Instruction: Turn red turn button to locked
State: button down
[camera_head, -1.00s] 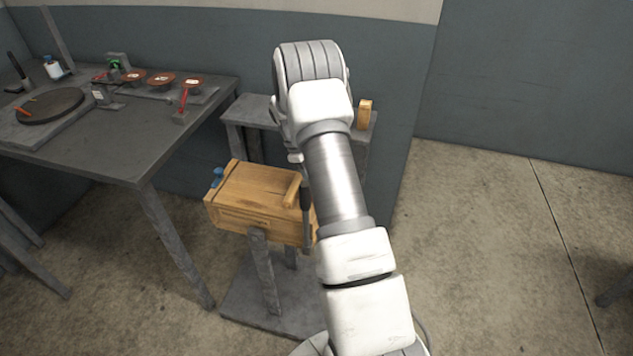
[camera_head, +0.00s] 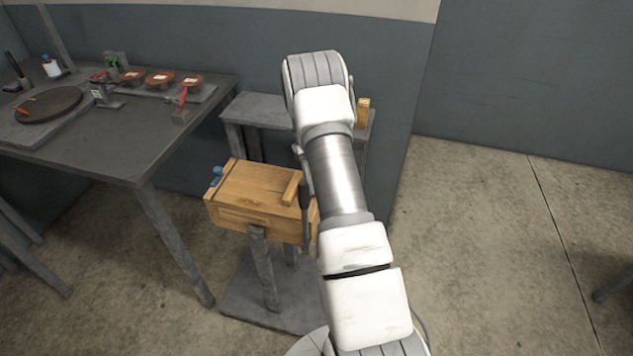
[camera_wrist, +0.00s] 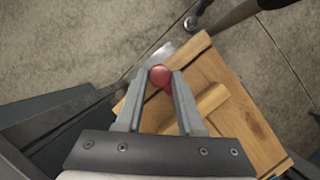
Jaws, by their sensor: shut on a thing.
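In the wrist view the red turn button (camera_wrist: 161,76) shows as a round red knob at the edge of a wooden box (camera_wrist: 226,82). My gripper (camera_wrist: 160,80) is shut on the button, with a fingertip on either side of it. In the head view the wooden box (camera_head: 250,190) stands on a grey pedestal. My arm covers the box's right end there, so the button and the fingertips are hidden in that view. I cannot tell from these frames which position the button is turned to.
A blue knob (camera_head: 216,173) sits at the box's left end. A wooden bar (camera_head: 291,188) lies on its top. A grey shelf (camera_head: 255,108) with a small wooden block (camera_head: 363,112) stands behind. A dark table (camera_head: 130,150) with tools is at left.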

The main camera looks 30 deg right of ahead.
dwell(0.3)
jog(key=c, duration=0.5)
grip_release()
jog(key=p+v, duration=0.2)
jog(key=v, duration=1.5)
jog(key=shift+a+r, duration=0.1)
jog(key=shift+r, duration=0.15)
jog(key=shift+p, duration=0.3)
